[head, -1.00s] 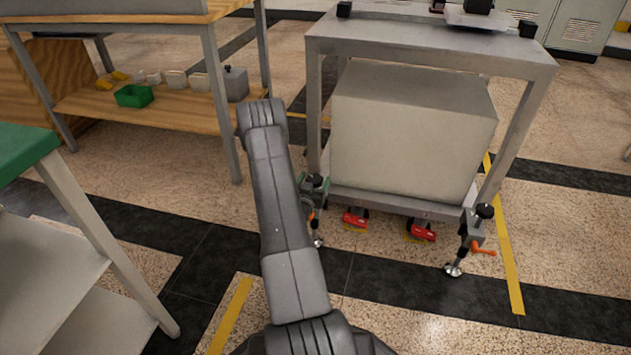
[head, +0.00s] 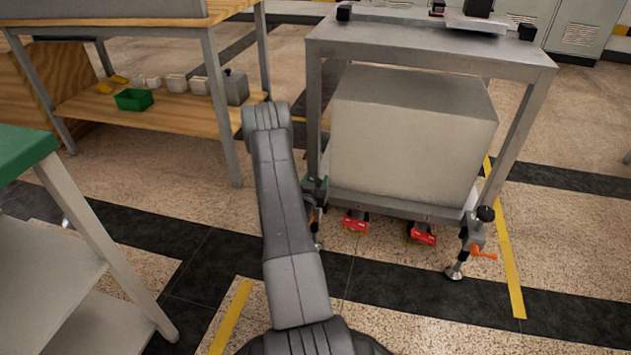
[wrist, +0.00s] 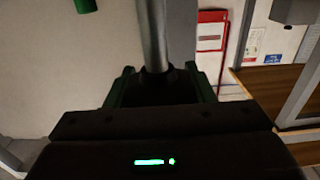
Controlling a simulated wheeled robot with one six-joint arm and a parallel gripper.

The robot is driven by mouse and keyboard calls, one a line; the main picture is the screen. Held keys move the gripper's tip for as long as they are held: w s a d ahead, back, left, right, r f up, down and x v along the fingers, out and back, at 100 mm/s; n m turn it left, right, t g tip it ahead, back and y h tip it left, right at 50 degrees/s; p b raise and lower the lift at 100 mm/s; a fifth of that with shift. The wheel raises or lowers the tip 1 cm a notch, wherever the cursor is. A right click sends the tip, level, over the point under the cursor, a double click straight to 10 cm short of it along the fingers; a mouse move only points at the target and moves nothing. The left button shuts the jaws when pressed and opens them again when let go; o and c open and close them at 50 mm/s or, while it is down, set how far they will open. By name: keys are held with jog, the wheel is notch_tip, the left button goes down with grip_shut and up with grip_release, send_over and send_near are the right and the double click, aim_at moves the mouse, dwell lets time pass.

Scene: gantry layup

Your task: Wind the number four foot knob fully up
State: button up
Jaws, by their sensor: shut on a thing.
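In the wrist view my gripper (wrist: 163,84) is shut on a dark foot knob (wrist: 168,82), with green-edged fingers on either side of it. A grey shaft (wrist: 153,35) runs from the knob to the top of the picture. In the head view my arm hides most of the gripper, which is at the near left foot of the metal gantry frame (head: 430,55). That foot (head: 318,215) shows only in part. The near right foot (head: 455,272) stands on the floor, with a black knob (head: 485,214) and an orange crank handle (head: 484,254). I see no foot numbers.
A large pale box (head: 410,135) fills the frame's lower space. Red pedals (head: 422,233) stick out under its front edge. A wooden-shelved bench (head: 190,112) stands behind left, and a green-topped table (head: 25,150) is close on the left. The floor in front is clear.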

jog(key=shift+y, duration=0.3)
jog(key=n+y, duration=0.2)
jog(key=y, duration=0.2)
jog(key=n+y, duration=0.3)
jog(key=shift+a+f+t+y, duration=0.1)
jog(key=shift+a+t+y, duration=0.05)
jog(key=shift+t+y, duration=0.2)
jog(key=shift+s+a+n+g+y, duration=0.15)
jog(key=shift+n+g+y, duration=0.4)
jog(key=shift+n+y, duration=0.55)
jog(key=shift+a+n+g+y, duration=0.15)
jog(key=shift+n+g+y, duration=0.5)
jog(key=shift+y, duration=0.75)
jog(key=shift+s+a+n+g+y, duration=0.15)
jog(key=shift+n+g+y, duration=0.3)
jog(key=shift+n+y, duration=0.7)
jog(key=shift+w, duration=0.1)
jog(key=o, duration=1)
jog(key=p+v, duration=0.4)
jog(key=v, duration=0.9)
jog(key=shift+s+d, duration=0.2)
jog(key=shift+d, duration=0.2)
